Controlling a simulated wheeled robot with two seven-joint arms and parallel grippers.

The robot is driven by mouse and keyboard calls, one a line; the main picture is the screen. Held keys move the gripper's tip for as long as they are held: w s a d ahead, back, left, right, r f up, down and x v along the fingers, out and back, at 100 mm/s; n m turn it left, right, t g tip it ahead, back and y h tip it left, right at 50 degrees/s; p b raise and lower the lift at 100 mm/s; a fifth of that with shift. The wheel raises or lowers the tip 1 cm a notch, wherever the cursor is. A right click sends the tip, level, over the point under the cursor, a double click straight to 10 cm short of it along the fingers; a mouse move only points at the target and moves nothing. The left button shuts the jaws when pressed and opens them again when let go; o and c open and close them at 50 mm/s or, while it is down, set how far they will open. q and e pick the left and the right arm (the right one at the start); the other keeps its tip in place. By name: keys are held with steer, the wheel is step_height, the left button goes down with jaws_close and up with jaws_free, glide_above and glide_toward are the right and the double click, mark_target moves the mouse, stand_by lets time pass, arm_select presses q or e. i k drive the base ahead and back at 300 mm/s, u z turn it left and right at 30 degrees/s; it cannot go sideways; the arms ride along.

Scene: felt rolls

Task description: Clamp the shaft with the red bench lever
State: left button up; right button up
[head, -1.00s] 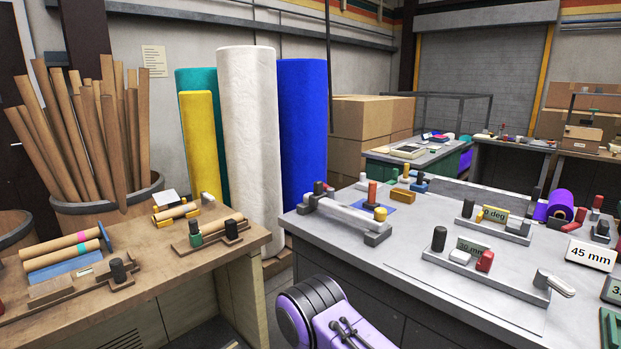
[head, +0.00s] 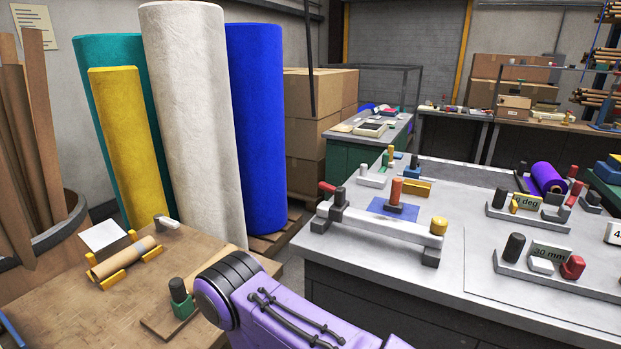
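A pale shaft (head: 386,220) lies across a fixture near the left edge of the grey bench. Its left end passes by dark grey blocks (head: 337,207), and its right end is by a grey block topped with a yellow knob (head: 438,225). A short red lever (head: 327,187) sticks out at the left end, by the dark block. Whether it presses on the shaft cannot be told. My purple arm link crosses the bottom of the head view. Neither gripper shows.
A wooden bench (head: 150,290) at left holds a cardboard tube (head: 122,258) in yellow cradles. Tall felt rolls, including a white one (head: 190,120), stand behind. More fixtures, one marked 30 mm (head: 550,254), occupy the grey bench's right side. The bench front (head: 390,262) is bare.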

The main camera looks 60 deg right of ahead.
mark_target(324, 186)
steer(key=z, duration=1.95)
